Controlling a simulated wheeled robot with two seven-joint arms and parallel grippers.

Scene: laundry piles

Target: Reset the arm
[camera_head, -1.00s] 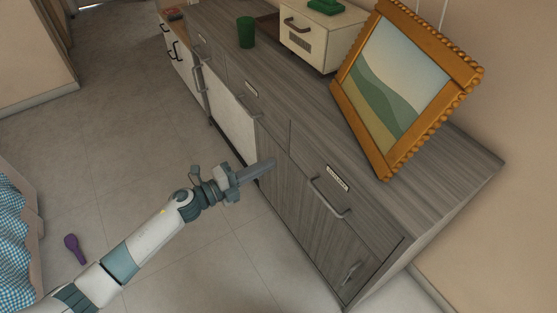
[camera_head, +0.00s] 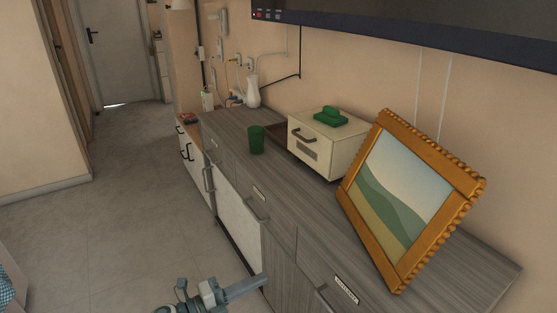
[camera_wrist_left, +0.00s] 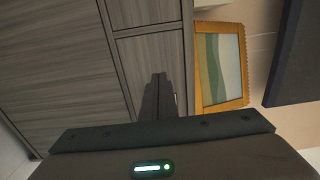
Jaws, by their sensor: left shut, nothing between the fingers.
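My left gripper (camera_head: 248,285) shows at the bottom of the head view, in front of the grey wooden cabinet (camera_head: 285,258). Its fingers are shut together with nothing between them. In the left wrist view the closed fingers (camera_wrist_left: 159,88) point toward the cabinet doors and drawer fronts (camera_wrist_left: 75,60). The gripper looks apart from the cabinet, though the exact gap is hard to tell. Most of my left arm is below the head view. My right gripper is not in view.
On the cabinet top stand a gold-framed picture (camera_head: 410,200), a cream box (camera_head: 325,142) with a green object (camera_head: 330,117), a green cup (camera_head: 256,139) and a white vase (camera_head: 253,91). A dark screen (camera_head: 430,28) hangs above. Open floor (camera_head: 110,200) lies left of the cabinet.

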